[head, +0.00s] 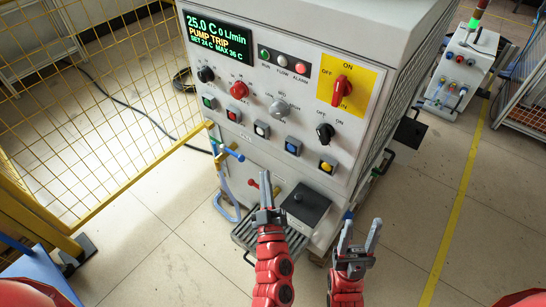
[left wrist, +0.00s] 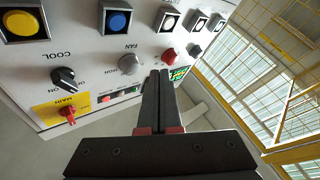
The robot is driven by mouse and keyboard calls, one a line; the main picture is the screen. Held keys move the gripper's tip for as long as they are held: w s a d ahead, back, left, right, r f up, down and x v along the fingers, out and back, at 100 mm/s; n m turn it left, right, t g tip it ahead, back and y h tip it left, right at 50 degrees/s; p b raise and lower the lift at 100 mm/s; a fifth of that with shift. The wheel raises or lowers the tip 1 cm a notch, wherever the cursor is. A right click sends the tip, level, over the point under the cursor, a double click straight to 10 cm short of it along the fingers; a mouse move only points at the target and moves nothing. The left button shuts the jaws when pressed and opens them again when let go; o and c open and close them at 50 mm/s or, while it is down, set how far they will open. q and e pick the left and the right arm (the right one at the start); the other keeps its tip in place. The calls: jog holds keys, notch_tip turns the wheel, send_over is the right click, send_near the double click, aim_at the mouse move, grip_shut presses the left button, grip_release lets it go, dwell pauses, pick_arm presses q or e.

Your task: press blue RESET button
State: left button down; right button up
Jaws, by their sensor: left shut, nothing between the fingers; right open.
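The blue button (head: 293,146) sits in a square black frame in the lower button row of the white cabinet, between a white button (head: 262,130) and a yellow button (head: 327,166). In the left wrist view the blue button (left wrist: 118,20) is at the top, left of the fingertips, and nothing covers it. My left gripper (head: 266,184) is shut and empty, below the button row in the head view; its closed fingers also show in the left wrist view (left wrist: 160,76). My right gripper (head: 358,234) is open and empty, lower right of the left one.
The display (head: 217,40) reads PUMP TRIP. Knobs and a red main switch (head: 342,91) stick out above the buttons. A black box (head: 306,204), hoses and valve handles project below.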

aim_at(292, 147)
pick_arm(q)
jog(key=shift+f, duration=0.15)
jog(key=w+d+b, duration=0.1)
jog(key=w+d, duration=0.4)
jog(key=w, duration=0.2)
dwell(0.6)
jog(key=shift+w+d, duration=0.15)
jog(key=shift+w, duration=0.05)
dwell(1.8)
jog(key=shift+w+d, duration=0.15)
jog(key=shift+w, duration=0.05)
jog(key=shift+w+d, duration=0.3)
jog(key=shift+w, duration=0.1)
dwell(0.7)
jog(key=shift+s, duration=0.1)
dwell(0.3)
jog(key=shift+s+a, duration=0.45)
jog(key=shift+s, duration=0.15)
